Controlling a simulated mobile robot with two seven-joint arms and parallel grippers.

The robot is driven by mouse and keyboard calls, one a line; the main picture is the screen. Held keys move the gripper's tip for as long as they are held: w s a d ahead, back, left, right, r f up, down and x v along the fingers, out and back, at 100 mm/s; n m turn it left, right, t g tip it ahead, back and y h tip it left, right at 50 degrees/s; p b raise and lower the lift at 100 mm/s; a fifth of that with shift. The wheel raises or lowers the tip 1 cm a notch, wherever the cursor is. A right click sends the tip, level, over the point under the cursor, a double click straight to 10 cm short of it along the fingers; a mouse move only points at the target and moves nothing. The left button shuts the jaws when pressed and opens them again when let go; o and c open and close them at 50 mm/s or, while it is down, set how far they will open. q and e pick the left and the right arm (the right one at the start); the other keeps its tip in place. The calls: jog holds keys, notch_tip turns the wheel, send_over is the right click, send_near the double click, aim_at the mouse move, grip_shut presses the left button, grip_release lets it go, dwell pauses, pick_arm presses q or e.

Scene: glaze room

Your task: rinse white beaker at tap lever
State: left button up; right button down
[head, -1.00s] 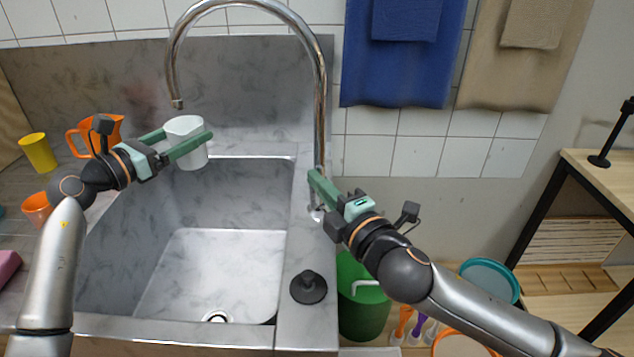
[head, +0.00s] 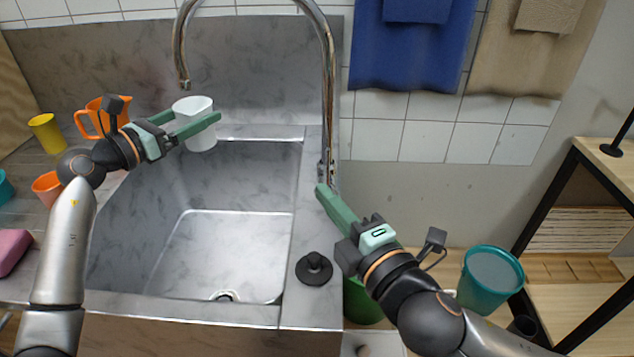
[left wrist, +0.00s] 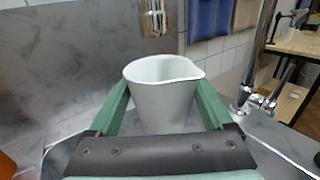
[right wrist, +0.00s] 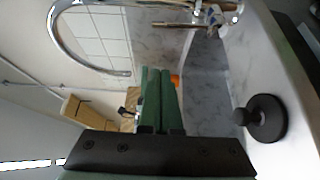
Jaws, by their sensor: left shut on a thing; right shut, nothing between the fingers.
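The white beaker (head: 199,106) is held upright just below and right of the spout tip (head: 185,84). My left gripper (head: 194,122) is shut on it, with one green finger on each side. The beaker also shows between the fingers in the left wrist view (left wrist: 162,102). No water stream shows. My right gripper (head: 321,188) is shut and empty, its tips close to the foot of the tap. The tap lever (left wrist: 265,102) shows at the tap's foot in the left wrist view. I cannot tell whether the right fingertips touch it.
The sink basin (head: 225,255) lies below the beaker, empty. A black knob (head: 314,268) stands on its right rim. An orange jug (head: 95,117), a yellow cup (head: 47,134) and an orange cup (head: 47,187) stand left. A teal bucket (head: 490,279) and a shelf are at right.

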jog(key=shift+s+d, duration=0.3)
jog(key=shift+s, duration=0.25)
